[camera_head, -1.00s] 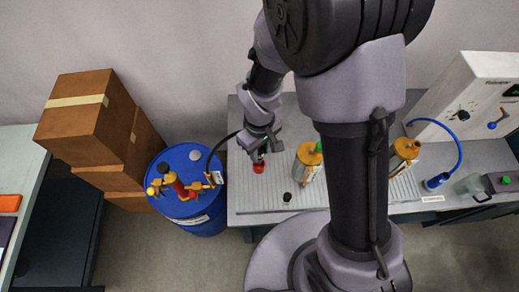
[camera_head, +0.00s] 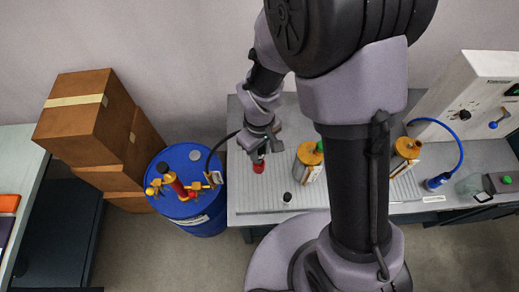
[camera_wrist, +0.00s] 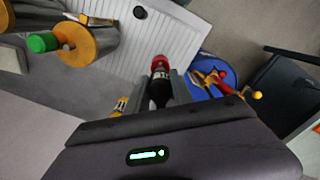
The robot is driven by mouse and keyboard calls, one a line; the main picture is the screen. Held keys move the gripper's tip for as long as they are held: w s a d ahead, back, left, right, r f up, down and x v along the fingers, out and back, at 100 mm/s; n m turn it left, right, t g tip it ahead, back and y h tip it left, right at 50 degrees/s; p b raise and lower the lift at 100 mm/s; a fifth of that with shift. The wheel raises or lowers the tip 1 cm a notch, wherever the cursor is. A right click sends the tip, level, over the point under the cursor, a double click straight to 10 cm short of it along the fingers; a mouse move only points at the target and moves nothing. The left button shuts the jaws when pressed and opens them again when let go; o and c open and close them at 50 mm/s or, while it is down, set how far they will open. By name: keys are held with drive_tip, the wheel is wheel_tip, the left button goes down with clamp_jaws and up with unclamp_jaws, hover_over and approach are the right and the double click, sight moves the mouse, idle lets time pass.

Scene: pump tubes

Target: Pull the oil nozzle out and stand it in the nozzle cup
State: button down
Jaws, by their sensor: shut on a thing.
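My gripper (camera_head: 260,151) is low over the left part of the grey bench, shut on the dark oil nozzle (camera_wrist: 160,92). In the wrist view the nozzle lies between the two fingers (camera_wrist: 160,90). A round red cup-like piece (camera_head: 258,167) is at the nozzle's far end and also shows in the wrist view (camera_wrist: 160,61). I cannot tell whether the nozzle stands in it or only lies in front of it. A black hose (camera_head: 222,141) runs from the blue drum (camera_head: 201,222) to the gripper.
A small dark-topped cup (camera_head: 287,198) stands on the ribbed tray (camera_wrist: 117,43). Two yellow-capped canisters (camera_head: 309,154) (camera_head: 407,148) stand to the right. The drum bears a red and yellow pump (camera_head: 178,187). Cardboard boxes (camera_head: 88,118) are at the left.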

sight(260, 158)
drive_tip(key=shift+f+b, duration=1.9)
drive_tip(key=shift+f, duration=0.25)
drive_tip(key=c, duration=1)
unclamp_jaws()
drive_tip(key=shift+c, duration=0.2)
wheel_tip(260, 158, up, 17)
drive_tip(key=p, duration=0.4)
drive_tip(key=shift+r+p, duration=0.2)
drive_tip(key=shift+p, duration=0.2)
